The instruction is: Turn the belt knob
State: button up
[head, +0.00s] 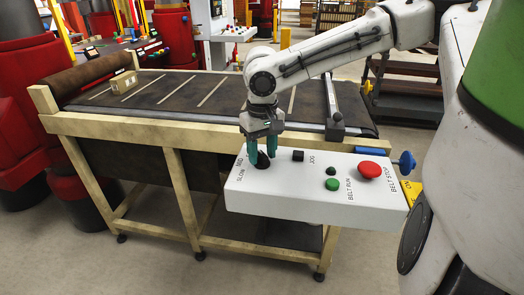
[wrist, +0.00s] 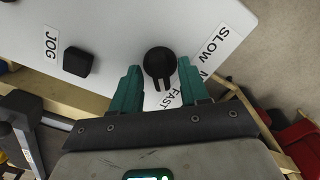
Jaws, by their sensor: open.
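The black belt knob (head: 262,160) sits at the left end of the white control panel (head: 300,196), by the SLOW label. In the wrist view the knob (wrist: 158,64) is round with a pointer bar facing my gripper, and SLOW and FAST labels lie beside it. My gripper (head: 263,148) has green fingers and is open, pointing down over the knob. In the wrist view the fingertips of my gripper (wrist: 159,68) stand on either side of the knob, with a visible gap on both sides. I cannot tell how far they reach down beside it.
The panel also has a black JOG switch (head: 298,155), a green BELT RUN button (head: 332,184) and a red BELT STOP button (head: 369,170). A blue knob (head: 404,163) sits at the right. Behind is a wooden-framed conveyor (head: 185,127) carrying a beige brick (head: 124,82).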

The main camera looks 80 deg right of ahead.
jog(key=shift+c, duration=0.3)
grip_shut()
jog(key=shift+p, duration=0.3)
jog(key=n+p, duration=0.2)
jog(key=p, duration=0.1)
jog(key=shift+r+n, duration=0.2)
jog(key=shift+n, duration=0.2)
jog(key=n+p, duration=0.3)
jog(key=n, duration=0.1)
jog(key=shift+p, duration=0.3)
jog(key=n+p, duration=0.1)
jog(key=n, duration=0.2)
jog(key=n+p, duration=0.1)
jog(key=n, duration=0.2)
jog(key=shift+f+n, duration=0.2)
jog(key=shift+n, duration=0.2)
jog(key=n, duration=0.6)
jog(key=shift+p, duration=0.35)
jog(key=shift+n, duration=0.3)
